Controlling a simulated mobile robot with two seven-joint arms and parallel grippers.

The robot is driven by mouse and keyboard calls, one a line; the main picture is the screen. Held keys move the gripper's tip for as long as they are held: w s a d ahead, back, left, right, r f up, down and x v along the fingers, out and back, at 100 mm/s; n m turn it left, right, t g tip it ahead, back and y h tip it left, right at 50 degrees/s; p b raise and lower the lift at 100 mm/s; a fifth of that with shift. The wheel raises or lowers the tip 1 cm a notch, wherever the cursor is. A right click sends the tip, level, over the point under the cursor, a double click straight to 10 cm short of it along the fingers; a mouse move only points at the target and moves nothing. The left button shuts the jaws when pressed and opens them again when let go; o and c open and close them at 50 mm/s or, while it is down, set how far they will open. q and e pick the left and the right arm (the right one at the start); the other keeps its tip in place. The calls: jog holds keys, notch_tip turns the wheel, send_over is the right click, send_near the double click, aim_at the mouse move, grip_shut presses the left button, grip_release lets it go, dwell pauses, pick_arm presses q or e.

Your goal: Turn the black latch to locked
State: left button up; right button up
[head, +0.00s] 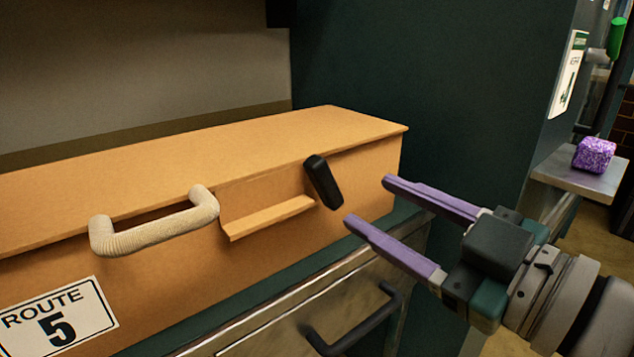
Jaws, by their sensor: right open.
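The black latch (323,182) is a short dark bar on the front of an orange-tan box (280,245), near its right end. The latch is tilted, with its upper end to the left near the lid edge and its lower end to the right. My right gripper (366,201) comes in from the right with its two purple fingers spread apart and empty. The fingertips are just to the right of the latch and appear apart from it. My left gripper is not in view.
A beige wrapped handle (153,226) and a small ledge (268,217) stick out left of the latch. A "Route 5" label (55,318) is at lower left. Below is a metal drawer with a black handle (352,321). A purple block (593,154) sits on a shelf at right.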

aim_at(327, 177)
jog(key=b+x, duration=0.1)
jog(key=x, duration=0.7)
jog(key=shift+s, duration=0.1)
jog(key=shift+c, duration=0.4)
grip_shut()
